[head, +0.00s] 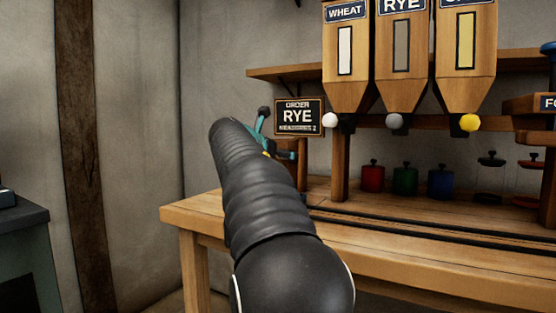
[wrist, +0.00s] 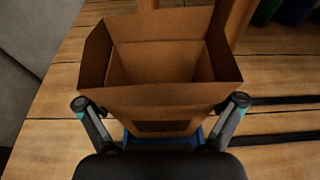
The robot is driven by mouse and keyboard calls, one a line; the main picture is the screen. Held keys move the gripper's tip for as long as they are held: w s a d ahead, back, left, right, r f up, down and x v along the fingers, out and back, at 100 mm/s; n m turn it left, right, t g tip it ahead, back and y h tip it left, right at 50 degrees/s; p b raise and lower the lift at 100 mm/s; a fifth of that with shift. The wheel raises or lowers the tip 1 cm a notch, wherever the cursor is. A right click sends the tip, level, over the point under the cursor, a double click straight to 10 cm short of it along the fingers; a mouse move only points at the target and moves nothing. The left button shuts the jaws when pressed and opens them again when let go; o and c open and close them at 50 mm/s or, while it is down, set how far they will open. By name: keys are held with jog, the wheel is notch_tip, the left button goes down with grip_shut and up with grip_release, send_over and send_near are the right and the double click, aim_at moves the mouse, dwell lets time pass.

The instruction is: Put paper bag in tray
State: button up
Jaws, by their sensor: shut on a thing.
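The brown paper bag (wrist: 160,95) is upright with its top open and looks empty in the wrist view. My gripper (wrist: 160,104) has one finger on each side of the bag and is shut on it. A blue edge, likely the tray (wrist: 205,134), shows below the bag's near side. I cannot tell whether the bag rests in it or hangs above it. In the head view my gripper (head: 272,137) shows only as teal parts behind my arm, and the bag and tray are hidden there.
A wooden workbench (head: 360,245) carries dark rails (head: 400,225). Wheat, rye and a third hopper (head: 402,65) hang above it. An "Order Rye" sign (head: 299,117) stands left of them. Red, green and blue weights (head: 405,181) and a balance (head: 491,160) stand at the back.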

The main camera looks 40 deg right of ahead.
jog(key=shift+f, duration=0.15)
jog(key=o, duration=0.8)
jog(key=v, duration=1.2)
jog(key=shift+r, duration=0.2)
jog(key=shift+s, duration=0.1)
